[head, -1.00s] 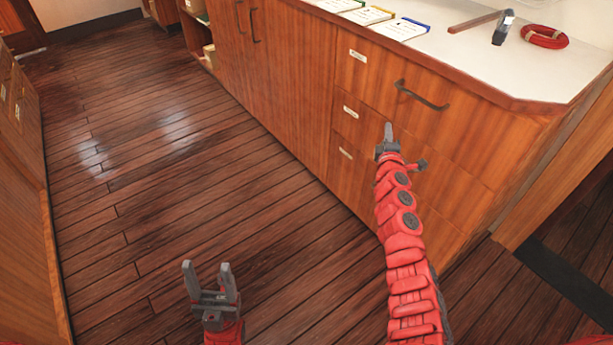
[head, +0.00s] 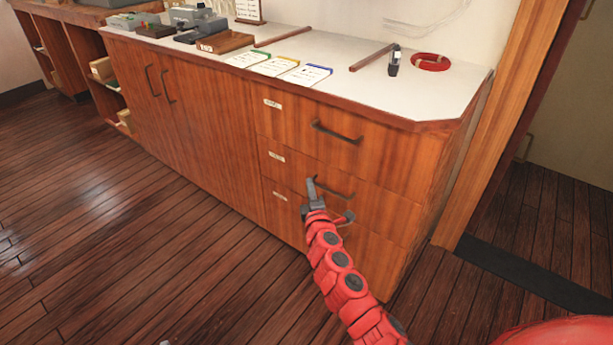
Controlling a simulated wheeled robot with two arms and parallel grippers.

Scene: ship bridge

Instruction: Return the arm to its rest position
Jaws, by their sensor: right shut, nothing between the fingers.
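My right arm (head: 337,265), red and segmented, reaches up from the bottom of the head view. Its dark gripper (head: 312,188) is shut with nothing between the fingers. It shows in front of the middle drawer of the wooden cabinet (head: 215,145), beside that drawer's dark handle (head: 333,190). I cannot tell how far it is from the drawer front. Of my left gripper, only a small grey tip (head: 165,342) seems to show at the bottom edge; the rest is out of view.
The drawers are closed; the top one has a dark handle (head: 337,132). The white counter (head: 430,92) holds booklets (head: 305,74), a red ring (head: 430,62), a wooden tray (head: 225,42) and grey devices. Bare wooden floor (head: 90,230) lies to the left. A doorway is at right.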

